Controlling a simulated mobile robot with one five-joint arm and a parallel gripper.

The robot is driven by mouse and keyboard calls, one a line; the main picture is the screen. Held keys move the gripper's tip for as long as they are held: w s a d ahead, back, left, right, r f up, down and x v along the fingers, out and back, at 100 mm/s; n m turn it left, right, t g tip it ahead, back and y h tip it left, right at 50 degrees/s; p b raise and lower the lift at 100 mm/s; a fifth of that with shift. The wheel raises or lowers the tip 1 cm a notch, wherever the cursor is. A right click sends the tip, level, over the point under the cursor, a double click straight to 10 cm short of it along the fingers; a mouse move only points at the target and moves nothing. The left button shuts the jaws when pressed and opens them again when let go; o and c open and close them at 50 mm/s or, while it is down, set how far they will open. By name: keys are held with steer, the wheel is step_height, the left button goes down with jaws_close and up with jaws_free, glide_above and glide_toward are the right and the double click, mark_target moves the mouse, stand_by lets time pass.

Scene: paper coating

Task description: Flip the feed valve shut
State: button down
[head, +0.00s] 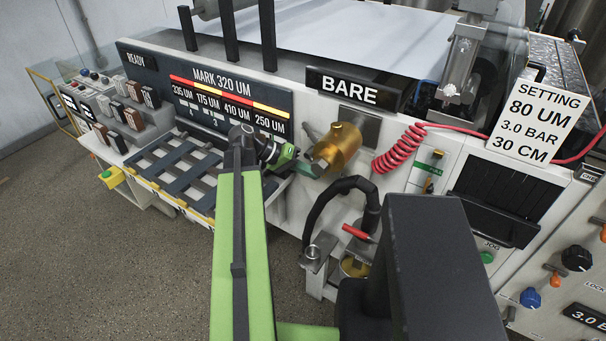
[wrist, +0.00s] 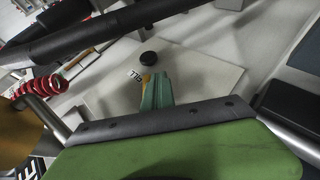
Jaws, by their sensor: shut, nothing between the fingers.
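A small red lever (head: 357,232) sits on the fitting by the thick black hose, low on the machine front in the head view; it looks like the feed valve handle, lying tilted across the fitting. My gripper (head: 300,168) is up and left of it, apart from it, beside the brass cylinder (head: 338,148). In the wrist view my gripper's teal fingers (wrist: 157,92) are shut with nothing held, in front of a pale panel. The red lever cannot be made out in the wrist view.
A coiled red air hose (head: 398,148) hangs right of the brass cylinder and also shows in the wrist view (wrist: 38,86). A black hose (head: 322,205) loops beside the red lever. A slotted rack (head: 180,170) stands at the left. The floor at lower left is clear.

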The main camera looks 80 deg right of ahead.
stand_by(0.5)
stand_by(0.9)
steer(key=w, duration=1.1)
steer(key=shift+w+d+f+b, duration=0.15)
steer(key=shift+d+f+b, duration=0.1)
steer(key=shift+f+b, duration=0.05)
steer(key=shift+w+a+r, duration=0.1)
steer(key=shift+w, duration=0.45)
